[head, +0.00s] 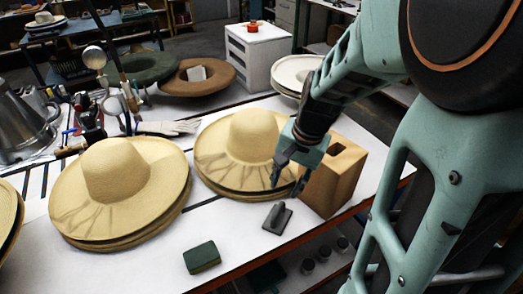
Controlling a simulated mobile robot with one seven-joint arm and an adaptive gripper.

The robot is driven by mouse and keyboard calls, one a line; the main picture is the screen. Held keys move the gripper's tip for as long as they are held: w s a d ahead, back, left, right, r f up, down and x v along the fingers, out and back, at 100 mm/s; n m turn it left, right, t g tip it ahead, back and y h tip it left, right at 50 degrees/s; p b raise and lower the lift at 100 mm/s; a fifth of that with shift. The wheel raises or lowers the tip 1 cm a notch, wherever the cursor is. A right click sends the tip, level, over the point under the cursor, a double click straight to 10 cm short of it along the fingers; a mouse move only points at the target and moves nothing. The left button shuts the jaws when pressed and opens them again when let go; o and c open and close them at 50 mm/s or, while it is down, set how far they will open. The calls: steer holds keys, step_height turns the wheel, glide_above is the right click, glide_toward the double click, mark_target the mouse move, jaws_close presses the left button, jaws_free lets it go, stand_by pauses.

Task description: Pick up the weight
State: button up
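A small dark grey block with a raised grip (277,218), which looks like the weight, lies on the white table (240,235) near its front edge. My gripper (286,187) hangs above and slightly behind it in the picture, pointing down. Its two fingers are apart with nothing visible between them. A dark green block (202,257) lies further left near the front edge; I cannot tell whether it is a weight too.
A wooden box with a slot (345,170) stands right beside my gripper. Stacked straw hats (250,140) sit just behind and left, with another stack (115,180) further left. Tools and a metal pot (22,125) crowd the left rear. Bare table lies between the two blocks.

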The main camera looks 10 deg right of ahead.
mark_target(279, 207)
steer(key=f, duration=0.7)
steer(key=a+f, duration=0.1)
steer(key=f, duration=0.3)
steer(key=shift+w+a, duration=0.1)
steer(key=shift+w, duration=0.1)
steer(key=shift+c, duration=0.3)
jaws_close()
steer(key=shift+r, duration=0.1)
